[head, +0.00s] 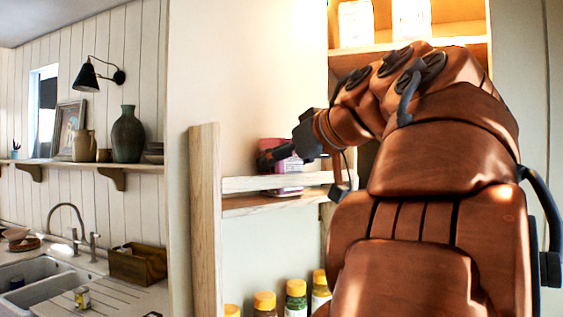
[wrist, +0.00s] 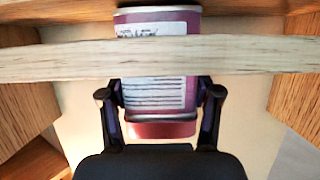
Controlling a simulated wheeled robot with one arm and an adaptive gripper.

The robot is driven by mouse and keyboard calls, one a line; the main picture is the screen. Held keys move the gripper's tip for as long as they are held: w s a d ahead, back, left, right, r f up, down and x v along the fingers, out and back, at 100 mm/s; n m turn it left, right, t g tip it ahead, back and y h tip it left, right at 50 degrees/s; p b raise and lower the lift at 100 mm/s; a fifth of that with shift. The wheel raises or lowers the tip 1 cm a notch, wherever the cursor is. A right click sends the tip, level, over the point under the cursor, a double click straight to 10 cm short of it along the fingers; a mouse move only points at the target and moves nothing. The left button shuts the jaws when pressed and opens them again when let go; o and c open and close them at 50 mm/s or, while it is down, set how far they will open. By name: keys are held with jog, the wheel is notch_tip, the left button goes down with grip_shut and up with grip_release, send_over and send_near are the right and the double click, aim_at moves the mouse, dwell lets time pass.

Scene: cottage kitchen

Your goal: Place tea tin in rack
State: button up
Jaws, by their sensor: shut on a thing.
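The tea tin (head: 284,156) is a pink-red tin with a white label. It is at the wooden rack (head: 207,230), behind the front rail of an upper shelf in the head view. In the wrist view, the tin (wrist: 155,129) passes behind the pale wooden rail (wrist: 230,54), with its label partly covered. My gripper (wrist: 160,100) is shut on the tin, one finger on each side. In the head view my gripper (head: 283,157) reaches the tin from the right; its fingers are partly hidden. I cannot tell whether the tin's base touches the shelf.
Several jars with yellow-orange lids (head: 296,289) stand on the lower shelf. White containers (head: 355,23) stand on a higher shelf at right. Wooden side walls (wrist: 300,105) flank the tin in the wrist view. A sink (head: 35,275) and counter lie at left.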

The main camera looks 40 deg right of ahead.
jog(key=shift+f, duration=0.15)
jog(key=o, duration=1.5)
jog(key=shift+c, duration=0.2)
jog(key=shift+s+r, duration=0.25)
jog(key=b+v, duration=0.1)
jog(key=v, duration=1)
jog(key=shift+s, duration=0.2)
jog(key=shift+r, duration=0.15)
